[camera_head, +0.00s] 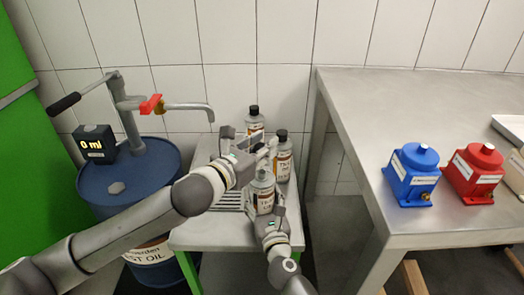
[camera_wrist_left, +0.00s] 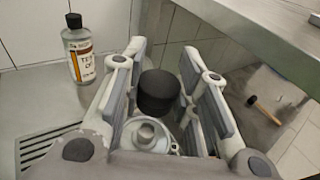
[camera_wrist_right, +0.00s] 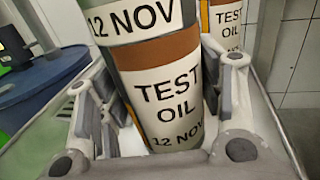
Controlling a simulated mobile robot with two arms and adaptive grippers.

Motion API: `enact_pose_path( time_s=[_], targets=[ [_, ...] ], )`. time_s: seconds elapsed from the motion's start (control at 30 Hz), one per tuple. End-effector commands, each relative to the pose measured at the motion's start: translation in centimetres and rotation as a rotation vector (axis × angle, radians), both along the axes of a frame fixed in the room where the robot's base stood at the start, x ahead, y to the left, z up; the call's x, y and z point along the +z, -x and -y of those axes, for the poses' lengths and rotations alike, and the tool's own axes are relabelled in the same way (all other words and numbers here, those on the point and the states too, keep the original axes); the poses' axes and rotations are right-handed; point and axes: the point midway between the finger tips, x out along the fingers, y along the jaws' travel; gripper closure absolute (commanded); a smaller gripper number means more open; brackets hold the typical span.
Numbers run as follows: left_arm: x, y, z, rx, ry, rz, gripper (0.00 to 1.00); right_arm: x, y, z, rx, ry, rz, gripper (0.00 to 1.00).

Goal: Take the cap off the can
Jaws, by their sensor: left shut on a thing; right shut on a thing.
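The can (camera_head: 263,196) stands on the small grey table, with a white and orange TEST OIL label. My right gripper (camera_head: 268,212) is shut around its body; the can fills the space between the fingers in the right wrist view (camera_wrist_right: 172,95). My left gripper (camera_head: 257,146) is above the can. In the left wrist view a black cap (camera_wrist_left: 158,93) sits between its fingers, which are shut on it. The can's bare grey neck (camera_wrist_left: 146,132) shows below the cap, apart from it. The cap is hard to make out in the head view.
Two more cans with black caps stand behind, one at the back (camera_head: 254,113) and one to the right (camera_head: 283,160). A blue oil drum (camera_head: 130,180) with a hand pump is at the left. A metal bench (camera_head: 420,110) with blue and red pumps is at the right.

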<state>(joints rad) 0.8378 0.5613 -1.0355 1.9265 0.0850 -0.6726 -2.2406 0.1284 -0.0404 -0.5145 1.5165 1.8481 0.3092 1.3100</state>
Motion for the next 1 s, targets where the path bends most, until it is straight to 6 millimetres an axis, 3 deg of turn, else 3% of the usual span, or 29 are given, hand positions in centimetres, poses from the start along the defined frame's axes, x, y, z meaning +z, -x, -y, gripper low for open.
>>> enact_pose_path(
  time_s=[0.07, 0.1, 0.27, 0.67, 0.87, 1.0],
  targets=[
    [0.0, 0.0, 0.0, 0.0, 0.0, 0.0, 1.0, 0.0, 0.0, 0.0, 0.0, 0.0, 0.0, 0.82],
    [0.0, 0.0, 0.0, 0.0, 0.0, 0.0, 1.0, 0.0, 0.0, 0.0, 0.0, 0.0, 0.0, 0.34],
    [0.0, 0.0, 0.0, 0.0, 0.0, 0.0, 1.0, 0.0, 0.0, 0.0, 0.0, 0.0, 0.0, 0.14],
    [0.0, 0.0, 0.0, 0.0, 0.0, 0.0, 1.0, 0.0, 0.3, 0.1, 0.0, 0.0, 0.0, 0.14],
    [0.0, 0.0, 0.0, 0.0, 0.001, 0.001, 1.0, -0.1, 2.4, 0.5, 0.0, -0.001, -0.002, 0.14],
    [0.0, 0.0, 0.0, 0.0, 0.001, 0.001, 1.0, -0.2, 5.0, 1.1, 0.0, -0.001, -0.003, 0.14]
  ],
)
